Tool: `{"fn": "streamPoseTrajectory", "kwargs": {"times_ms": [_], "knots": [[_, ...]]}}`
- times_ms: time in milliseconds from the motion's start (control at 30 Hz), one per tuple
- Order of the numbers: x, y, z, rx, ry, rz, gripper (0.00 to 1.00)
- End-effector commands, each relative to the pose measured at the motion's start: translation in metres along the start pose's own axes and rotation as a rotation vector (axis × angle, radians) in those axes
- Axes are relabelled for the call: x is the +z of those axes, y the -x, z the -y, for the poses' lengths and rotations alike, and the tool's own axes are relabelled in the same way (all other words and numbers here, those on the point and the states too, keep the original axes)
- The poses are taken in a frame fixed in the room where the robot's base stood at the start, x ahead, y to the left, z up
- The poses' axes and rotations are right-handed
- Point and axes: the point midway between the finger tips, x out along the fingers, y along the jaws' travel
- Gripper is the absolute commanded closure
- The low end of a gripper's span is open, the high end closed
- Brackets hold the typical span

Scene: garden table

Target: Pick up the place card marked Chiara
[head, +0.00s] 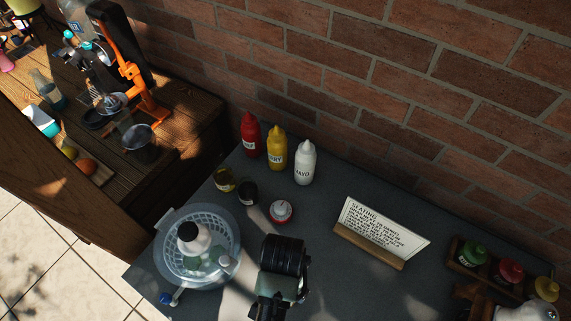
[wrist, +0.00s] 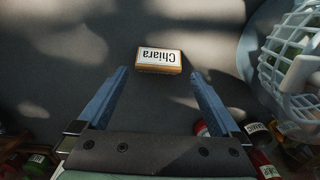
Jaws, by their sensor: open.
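The place card marked Chiara (wrist: 158,60) is a small white-faced block with a wooden edge. It lies on the dark grey tabletop in the wrist view, its lettering upside down in the picture. My gripper (wrist: 160,73) is open, with one blue finger to each side below the card. The card sits centred across the gap, around the level of the fingertips and just beyond them; I cannot tell how far below them it is. Nothing is between the fingers. In the head view I cannot see the card, and my dark wrist (head: 284,262) covers part of the table.
A pale plastic basket (head: 163,238) holding bottles stands left of my wrist. Red, yellow and white sauce bottles (head: 305,163) stand by the brick wall, with small jars in front. A seating sign (head: 368,256) and a wooden bottle rack (head: 468,268) are to the right.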

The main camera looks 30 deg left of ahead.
Motion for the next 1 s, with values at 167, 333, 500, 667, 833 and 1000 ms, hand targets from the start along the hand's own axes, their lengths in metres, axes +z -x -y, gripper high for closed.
{"fn": "streamPoseTrajectory", "kwargs": {"times_ms": [167,333,500,667,833,1000], "knots": [[-0.001,-0.010,-0.001,0.000,0.001,0.001,0.00],[-0.002,-0.031,-0.003,0.001,0.001,0.002,0.00],[-0.003,-0.050,-0.003,0.000,0.001,-0.001,0.00],[-0.003,-0.054,-0.003,-0.001,0.001,-0.003,0.00],[-0.003,-0.054,-0.003,-0.001,0.001,-0.003,0.04],[-0.003,-0.054,-0.003,-0.001,0.001,-0.002,0.34]]}}
